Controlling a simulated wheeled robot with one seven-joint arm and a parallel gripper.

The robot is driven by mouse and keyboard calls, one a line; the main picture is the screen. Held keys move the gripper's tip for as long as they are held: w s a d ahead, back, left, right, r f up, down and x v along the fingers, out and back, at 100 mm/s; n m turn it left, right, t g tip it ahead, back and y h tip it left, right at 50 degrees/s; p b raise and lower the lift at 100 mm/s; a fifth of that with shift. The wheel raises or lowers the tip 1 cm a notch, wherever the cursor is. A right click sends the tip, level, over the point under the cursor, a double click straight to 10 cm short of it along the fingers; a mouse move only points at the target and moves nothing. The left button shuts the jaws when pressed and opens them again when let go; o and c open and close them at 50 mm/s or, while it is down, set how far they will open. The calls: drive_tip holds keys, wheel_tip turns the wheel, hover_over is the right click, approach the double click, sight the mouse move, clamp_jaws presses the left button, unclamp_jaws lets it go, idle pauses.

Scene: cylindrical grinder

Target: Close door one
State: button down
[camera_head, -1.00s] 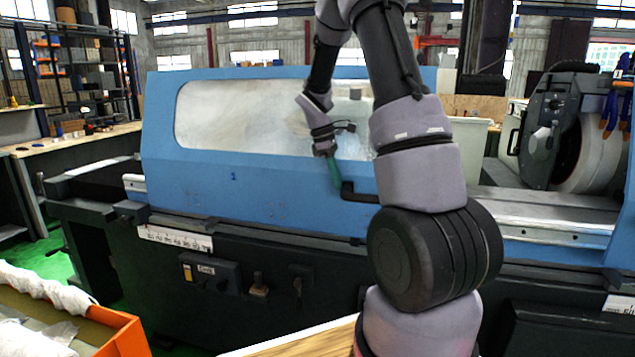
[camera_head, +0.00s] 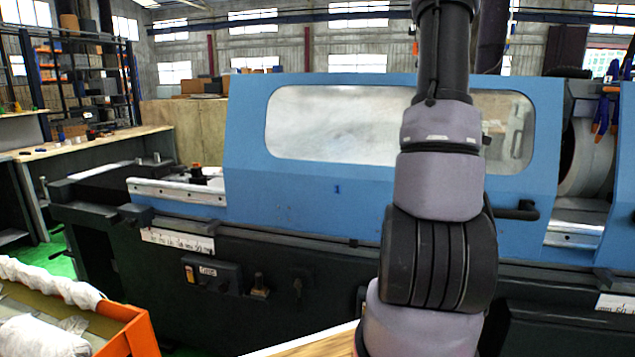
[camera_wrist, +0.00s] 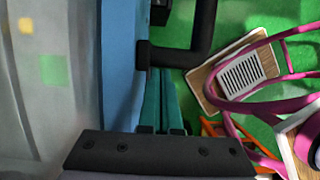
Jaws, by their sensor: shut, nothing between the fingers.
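Door one (camera_head: 300,185) is a blue sliding guard with a long window and a small "1" on its front. It covers most of the machine's middle. A gap at its right edge still shows part of the wheel. Its black handle (camera_head: 518,210) sticks out at its lower right and shows in the wrist view (camera_wrist: 203,30). My gripper (camera_wrist: 160,75) has two green fingers, shut and empty, close to the blue door face and by the handle's mount. I cannot tell whether they touch it. In the head view my arm hides the gripper.
A pale grinding wheel (camera_head: 588,155) stands behind the gap at the right. A bare slide (camera_head: 175,192) lies left of the door. An orange crate (camera_head: 125,335) with white wrapped things is at the lower left. A workbench (camera_head: 90,145) stands at the far left.

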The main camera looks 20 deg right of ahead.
sight(525, 208)
drive_tip(key=s+d, duration=0.3)
drive_tip(key=d, duration=0.1)
drive_tip(key=s+d, duration=0.3)
drive_tip(key=d, duration=0.1)
drive_tip(key=s+d, duration=0.3)
drive_tip(key=d, duration=0.1)
drive_tip(key=shift+s+d, duration=0.2)
drive_tip(key=shift+s, duration=0.15)
